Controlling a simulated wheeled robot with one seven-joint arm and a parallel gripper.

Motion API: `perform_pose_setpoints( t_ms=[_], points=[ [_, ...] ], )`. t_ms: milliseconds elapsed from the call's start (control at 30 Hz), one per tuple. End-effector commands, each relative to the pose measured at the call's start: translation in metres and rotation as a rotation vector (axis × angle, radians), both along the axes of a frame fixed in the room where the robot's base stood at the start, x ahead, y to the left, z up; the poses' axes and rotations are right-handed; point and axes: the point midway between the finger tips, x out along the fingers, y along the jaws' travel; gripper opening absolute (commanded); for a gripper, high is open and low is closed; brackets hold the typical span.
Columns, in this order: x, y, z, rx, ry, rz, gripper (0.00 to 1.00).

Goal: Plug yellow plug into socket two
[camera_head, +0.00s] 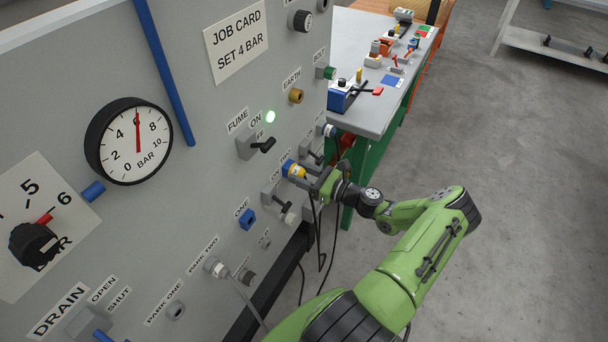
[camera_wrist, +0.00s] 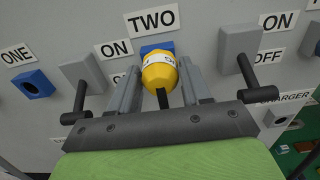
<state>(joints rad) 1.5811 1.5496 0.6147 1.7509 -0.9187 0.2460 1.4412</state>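The yellow plug (camera_wrist: 160,74), with a white band and a black cord at its rear, is in front of the blue socket two (camera_wrist: 150,48) under the TWO label. Its front end meets or overlaps the socket; how deep it sits is hidden. In the head view the yellow plug (camera_head: 297,171) is against the blue socket (camera_head: 287,167) and points into the panel. My gripper (camera_wrist: 161,66) has one finger on each side of the plug, close against it, and appears shut on it. The head view shows my gripper (camera_head: 307,178) at the panel.
Switch levers stand on both sides of my gripper: one left (camera_wrist: 80,95), one right (camera_wrist: 255,92). Blue socket one (camera_wrist: 35,84) is further left. A grey plug (camera_head: 215,267) sits at PARK TWO. A workbench (camera_head: 375,100) stands beyond the panel.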

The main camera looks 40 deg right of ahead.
Motion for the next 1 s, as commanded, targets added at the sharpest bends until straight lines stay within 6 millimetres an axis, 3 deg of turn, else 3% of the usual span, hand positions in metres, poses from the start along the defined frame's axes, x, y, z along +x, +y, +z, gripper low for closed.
perform_pose_setpoints(
  t_ms=[33,133,467,1000],
  points=[
    [0.000,0.000,0.000,0.000,0.000,0.000,0.56],
    [0.000,0.000,0.000,0.000,0.000,0.000,0.69],
    [-0.007,-0.003,0.000,-0.001,0.002,-0.001,0.69],
    [-0.134,-0.048,-0.001,-0.001,0.001,-0.004,0.69]
  ],
)
